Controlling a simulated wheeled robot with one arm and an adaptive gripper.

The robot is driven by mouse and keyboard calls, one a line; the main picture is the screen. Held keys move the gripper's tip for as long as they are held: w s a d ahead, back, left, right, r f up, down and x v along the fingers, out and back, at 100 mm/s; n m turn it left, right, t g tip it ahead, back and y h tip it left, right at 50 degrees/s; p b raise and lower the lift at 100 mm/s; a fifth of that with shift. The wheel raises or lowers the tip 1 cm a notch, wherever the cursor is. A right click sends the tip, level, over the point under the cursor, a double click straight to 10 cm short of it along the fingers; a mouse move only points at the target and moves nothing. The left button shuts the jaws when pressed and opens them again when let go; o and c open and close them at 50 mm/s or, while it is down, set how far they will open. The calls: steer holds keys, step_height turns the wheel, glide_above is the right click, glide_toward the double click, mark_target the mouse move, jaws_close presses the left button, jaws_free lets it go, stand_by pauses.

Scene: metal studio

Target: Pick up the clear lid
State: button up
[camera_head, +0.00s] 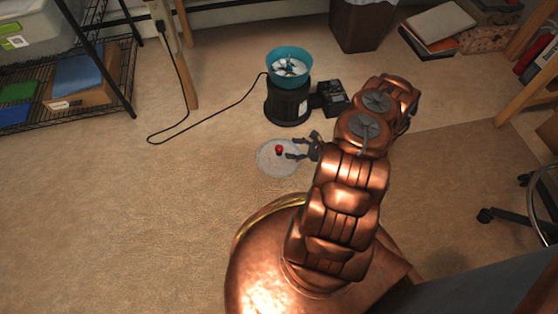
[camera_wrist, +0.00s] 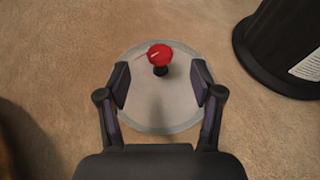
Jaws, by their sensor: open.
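The clear lid (camera_head: 268,165) is a round, see-through disc with a red knob (camera_head: 279,149) on a dark stem at its middle. It lies on the carpet in the head view. In the wrist view the lid (camera_wrist: 160,112) fills the middle, with its red knob (camera_wrist: 160,55) upright. My gripper (camera_head: 294,148) is open over the lid, coming in from the right in the head view. In the wrist view my gripper's fingertips (camera_wrist: 160,84) are spread to either side, with the knob slightly beyond them and between their lines. Nothing is held.
A black cylindrical machine (camera_head: 288,103) with a teal bowl (camera_head: 289,82) on top stands just behind the lid; its dark base also shows in the wrist view (camera_wrist: 275,50). A black cord (camera_head: 205,118) runs along the floor. Carpet left of the lid is clear.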

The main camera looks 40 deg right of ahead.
mark_target(279, 149)
steer(key=shift+s+d+f, duration=0.1)
steer(key=shift+s+f, duration=0.1)
steer(key=shift+f, duration=0.4)
steer(key=shift+w+f, duration=0.15)
steer(key=shift+f, duration=0.05)
steer(key=b+x, duration=0.4)
steer(key=x, duration=0.2)
steer(key=shift+w+a+f, duration=0.2)
steer(key=shift+a, duration=0.05)
steer(key=shift+w+a, duration=0.2)
steer(key=shift+w, duration=0.1)
jaws_close()
